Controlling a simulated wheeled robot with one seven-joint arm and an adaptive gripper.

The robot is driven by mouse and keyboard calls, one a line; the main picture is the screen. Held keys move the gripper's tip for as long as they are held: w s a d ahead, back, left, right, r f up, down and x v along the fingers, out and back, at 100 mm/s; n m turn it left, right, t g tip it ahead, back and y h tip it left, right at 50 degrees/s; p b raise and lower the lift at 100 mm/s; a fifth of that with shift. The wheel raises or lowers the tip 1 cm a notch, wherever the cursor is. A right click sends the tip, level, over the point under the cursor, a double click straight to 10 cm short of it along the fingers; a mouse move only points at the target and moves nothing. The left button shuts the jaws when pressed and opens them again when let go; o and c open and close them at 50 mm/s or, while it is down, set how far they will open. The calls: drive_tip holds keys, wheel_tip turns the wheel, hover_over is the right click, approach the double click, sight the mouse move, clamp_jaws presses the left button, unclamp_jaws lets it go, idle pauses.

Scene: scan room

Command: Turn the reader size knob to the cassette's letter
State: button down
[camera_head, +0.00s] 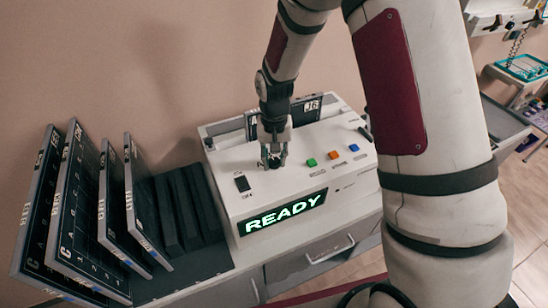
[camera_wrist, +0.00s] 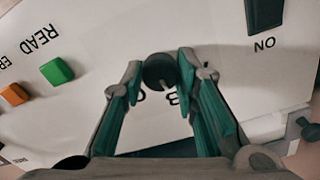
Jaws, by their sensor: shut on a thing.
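My gripper (camera_head: 273,160) points straight down over the white reader (camera_head: 225,170) and is shut on the dark round size knob (camera_wrist: 158,68). In the wrist view the two fingertips sit on either side of the knob. A light mark on its lower edge seems to point toward a letter like B; another letter beside it is partly hidden by a finger. The reader's screen (camera_head: 284,212) shows READY in green. A dark cassette (camera_head: 253,127) stands in the slot at the reader's back, labelled something like J6; its size letter is not readable.
Green (camera_head: 311,163), orange (camera_head: 334,155) and blue (camera_head: 353,148) buttons lie right of the knob. A black switch (camera_head: 242,184) is to its left. Several upright cassettes lean in a black rack (camera_head: 205,262) at left.

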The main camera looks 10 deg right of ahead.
sight(275, 161)
drive_tip(key=n, duration=0.5)
drive_tip(key=shift+n, duration=0.3)
drive_tip(key=n, duration=0.5)
drive_tip(key=shift+n+b, duration=0.3)
drive_tip(key=shift+b, duration=0.1)
drive_tip(key=c, duration=1.2)
unclamp_jaws()
drive_tip(key=shift+c, duration=0.2)
drive_tip(key=shift+r, duration=0.1)
wheel_tip(275, 161, up, 12)
